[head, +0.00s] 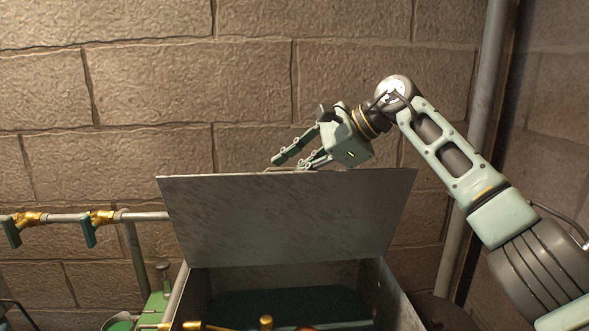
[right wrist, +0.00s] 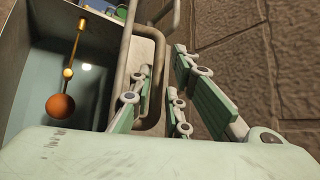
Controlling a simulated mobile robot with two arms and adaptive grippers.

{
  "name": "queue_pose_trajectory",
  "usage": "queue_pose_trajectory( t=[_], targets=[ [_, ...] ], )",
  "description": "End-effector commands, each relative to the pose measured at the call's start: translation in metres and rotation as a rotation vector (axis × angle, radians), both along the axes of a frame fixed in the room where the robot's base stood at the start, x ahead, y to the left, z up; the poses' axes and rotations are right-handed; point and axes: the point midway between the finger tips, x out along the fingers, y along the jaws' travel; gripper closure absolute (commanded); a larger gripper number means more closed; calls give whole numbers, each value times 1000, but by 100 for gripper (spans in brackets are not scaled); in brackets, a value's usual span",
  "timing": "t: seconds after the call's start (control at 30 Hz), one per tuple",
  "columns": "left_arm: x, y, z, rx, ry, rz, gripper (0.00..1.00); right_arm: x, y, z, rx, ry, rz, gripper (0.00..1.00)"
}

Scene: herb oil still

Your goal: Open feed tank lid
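The feed tank (head: 393,300) is an open grey metal box at the bottom centre of the head view. Its flat grey lid (head: 290,218) stands raised and tilted up at the back. My right gripper (head: 288,163) is at the lid's top edge, its fingers pointing left and down, partly behind the lid. In the right wrist view its fingers (right wrist: 160,85) are spread apart, with a bent tubular handle (right wrist: 158,112) by the lid (right wrist: 143,60) near them. I cannot tell whether they touch it. My left gripper is not in view.
An orange float ball (right wrist: 60,106) on a brass rod hangs inside the tank. A pipe with brass valves (head: 103,217) runs at the left. A stone wall (head: 150,150) stands close behind, with a vertical pipe (head: 480,120) at the right.

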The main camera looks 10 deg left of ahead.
Motion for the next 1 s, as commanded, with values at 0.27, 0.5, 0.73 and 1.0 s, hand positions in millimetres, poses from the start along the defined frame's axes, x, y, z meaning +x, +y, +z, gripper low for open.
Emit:
queue_pose_trajectory(
  t=[0.27,0.5,0.73,1.0],
  targets=[
    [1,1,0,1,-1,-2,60,-2,-6,3,-3,3,1,82],
    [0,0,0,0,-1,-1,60,-11,-41,32,0,-1,-1,82],
    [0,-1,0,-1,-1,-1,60,-20,-75,59,0,-1,-1,82],
    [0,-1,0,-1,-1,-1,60,-25,-91,72,0,1,0,82]
  ],
)
